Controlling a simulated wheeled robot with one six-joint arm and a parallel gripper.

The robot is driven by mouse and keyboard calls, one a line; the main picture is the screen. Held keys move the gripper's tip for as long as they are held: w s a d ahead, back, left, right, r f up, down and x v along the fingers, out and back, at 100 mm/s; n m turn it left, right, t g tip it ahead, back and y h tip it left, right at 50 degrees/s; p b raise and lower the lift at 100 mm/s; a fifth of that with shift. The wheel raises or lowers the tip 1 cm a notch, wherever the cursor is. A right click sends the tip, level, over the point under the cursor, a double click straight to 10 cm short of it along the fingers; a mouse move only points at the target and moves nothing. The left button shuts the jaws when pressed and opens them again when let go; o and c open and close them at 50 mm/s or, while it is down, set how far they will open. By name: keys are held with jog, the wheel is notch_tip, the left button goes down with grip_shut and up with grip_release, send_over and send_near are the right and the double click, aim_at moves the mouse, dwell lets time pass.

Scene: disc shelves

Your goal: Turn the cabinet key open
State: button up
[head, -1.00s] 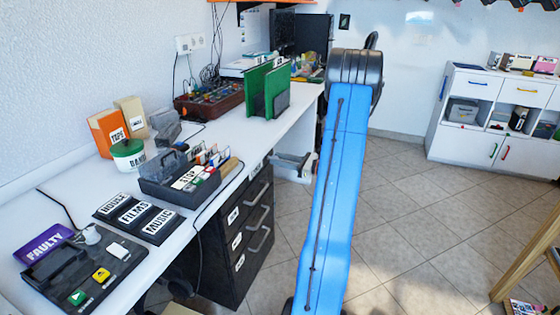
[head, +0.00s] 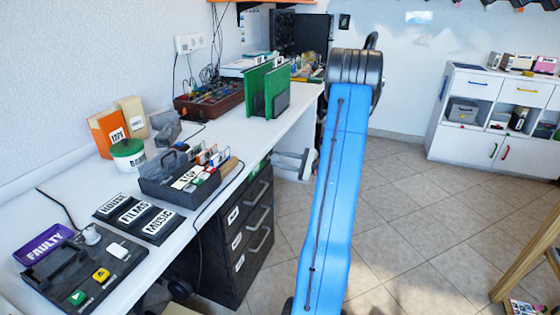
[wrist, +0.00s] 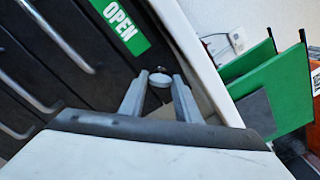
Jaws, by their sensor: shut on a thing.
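The black drawer cabinet (head: 236,235) stands under the white table, with light handles on its drawers. In the wrist view a green OPEN label (wrist: 121,27) is on the dark cabinet (wrist: 85,60). My gripper (wrist: 158,84) is at the cabinet, its two grey fingers closed on the small round grey key (wrist: 160,78) beside the label. The key's shaft and keyhole are hidden. In the head view my gripper (head: 279,158) is by the cabinet's top right corner, under the table edge; the key cannot be made out there.
The white table (head: 215,150) edge runs just above my gripper. Green boards (head: 258,92) stand on it, with a disc box (head: 178,185) and labelled trays (head: 133,213) nearer.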

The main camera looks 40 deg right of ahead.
jog(key=n, duration=0.8)
jog(key=shift+n, duration=0.3)
jog(key=shift+f, duration=0.1)
dwell(0.4)
jog(key=o, duration=1)
jog(key=shift+o, duration=0.2)
jog(key=v, duration=1.7)
jog(key=shift+s, duration=0.2)
jog(key=shift+d, duration=0.1)
